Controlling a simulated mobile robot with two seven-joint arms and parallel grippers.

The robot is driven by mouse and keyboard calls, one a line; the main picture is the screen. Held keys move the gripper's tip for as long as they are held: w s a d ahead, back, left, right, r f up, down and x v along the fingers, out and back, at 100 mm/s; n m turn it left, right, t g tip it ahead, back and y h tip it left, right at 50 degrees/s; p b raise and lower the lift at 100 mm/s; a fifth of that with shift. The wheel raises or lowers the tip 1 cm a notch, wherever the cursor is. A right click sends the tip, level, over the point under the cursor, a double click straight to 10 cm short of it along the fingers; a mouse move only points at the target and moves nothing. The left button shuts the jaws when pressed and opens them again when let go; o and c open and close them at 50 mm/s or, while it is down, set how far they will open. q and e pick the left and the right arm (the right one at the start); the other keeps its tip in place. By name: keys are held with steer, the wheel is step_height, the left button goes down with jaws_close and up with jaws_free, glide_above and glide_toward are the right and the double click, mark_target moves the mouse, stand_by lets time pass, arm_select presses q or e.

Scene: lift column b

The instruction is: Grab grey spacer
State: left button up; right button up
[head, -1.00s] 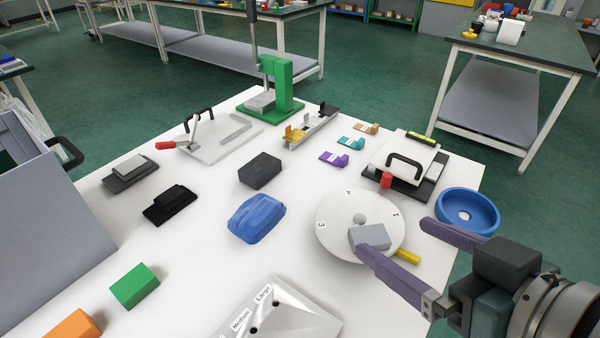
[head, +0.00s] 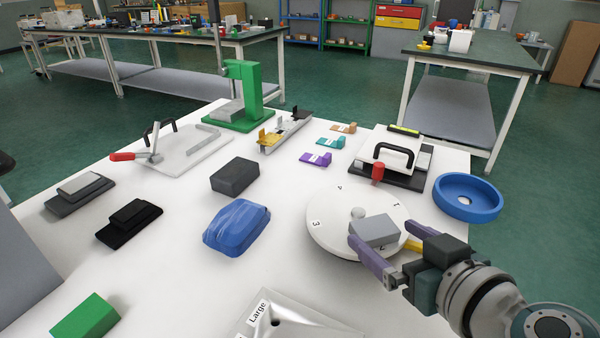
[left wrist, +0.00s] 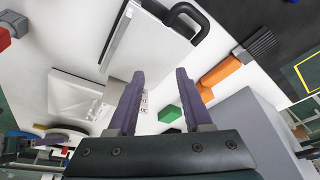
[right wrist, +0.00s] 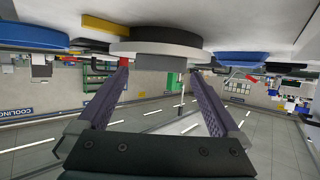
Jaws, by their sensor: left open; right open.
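The grey spacer appears to be the light grey block (head: 375,230) lying on the white numbered turntable (head: 327,240) in the head view. My right gripper (head: 381,232) is open at the turntable. One purple finger overlaps the block's near left corner and the other shows just beyond its right side; I cannot tell whether either touches. In the right wrist view my right gripper (right wrist: 158,70) is open, with nothing clearly held and a round disc edge beyond it. My left gripper (left wrist: 158,82) is open and empty in the left wrist view, outside the head view.
A yellow piece (head: 413,244) sticks out at the turntable's right side. A blue bowl (head: 467,196) stands right of it, a black-handled fixture (head: 390,180) behind. A blue casing (head: 236,226) and dark block (head: 235,176) lie left.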

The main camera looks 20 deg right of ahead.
mark_target(374, 231)
steer(key=x, duration=0.2)
steer(key=shift+w+f, duration=0.15)
steer(key=shift+w, duration=0.2)
steer(key=c, duration=1.2)
steer(key=shift+c, duration=0.2)
